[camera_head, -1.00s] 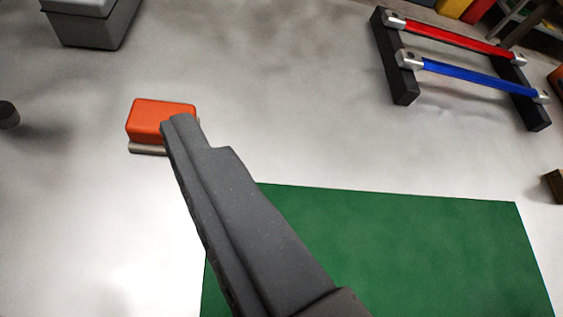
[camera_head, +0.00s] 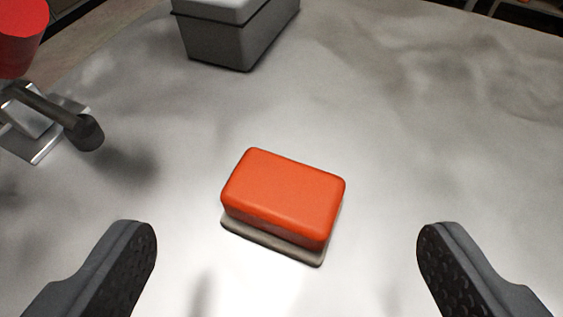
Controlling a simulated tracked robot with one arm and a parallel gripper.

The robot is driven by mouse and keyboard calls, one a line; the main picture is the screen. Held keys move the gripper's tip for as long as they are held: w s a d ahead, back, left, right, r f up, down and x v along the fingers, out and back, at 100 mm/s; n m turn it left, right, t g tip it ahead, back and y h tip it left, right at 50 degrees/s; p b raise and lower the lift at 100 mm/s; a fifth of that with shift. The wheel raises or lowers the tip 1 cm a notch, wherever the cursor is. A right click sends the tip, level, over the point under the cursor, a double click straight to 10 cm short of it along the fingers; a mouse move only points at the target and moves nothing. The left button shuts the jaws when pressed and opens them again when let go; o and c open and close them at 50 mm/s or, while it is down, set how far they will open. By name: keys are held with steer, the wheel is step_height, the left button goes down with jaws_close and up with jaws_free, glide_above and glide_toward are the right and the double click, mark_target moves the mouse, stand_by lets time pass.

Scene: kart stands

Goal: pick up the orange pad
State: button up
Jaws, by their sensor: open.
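The orange pad (camera_head: 284,194) is a rounded block in the middle of the camera view. It lies on a thin grey-beige base (camera_head: 270,240) on the pale, shiny surface. My gripper (camera_head: 287,245) is open, with one dark finger at the lower left and the other at the lower right. The pad shows between and beyond the fingertips, and neither finger touches it. Nothing hides the pad.
A grey lidded box (camera_head: 235,35) stands at the top, beyond the pad. At the left are a dark rod with a round end (camera_head: 84,132), a metal bracket (camera_head: 35,135) and a red round object (camera_head: 20,35). The surface right of the pad is clear.

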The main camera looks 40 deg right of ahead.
mark_target(280, 201)
steer(key=shift+a+f+b+x, duration=0.15)
steer(key=shift+b+x, duration=0.3)
steer(key=shift+x, duration=1)
steer(key=shift+a+f+b+x, duration=0.1)
steer(key=shift+f+b+x, duration=0.25)
steer(key=shift+x, duration=1.1)
steer(key=shift+s+r, duration=0.1)
steer(key=c, duration=1)
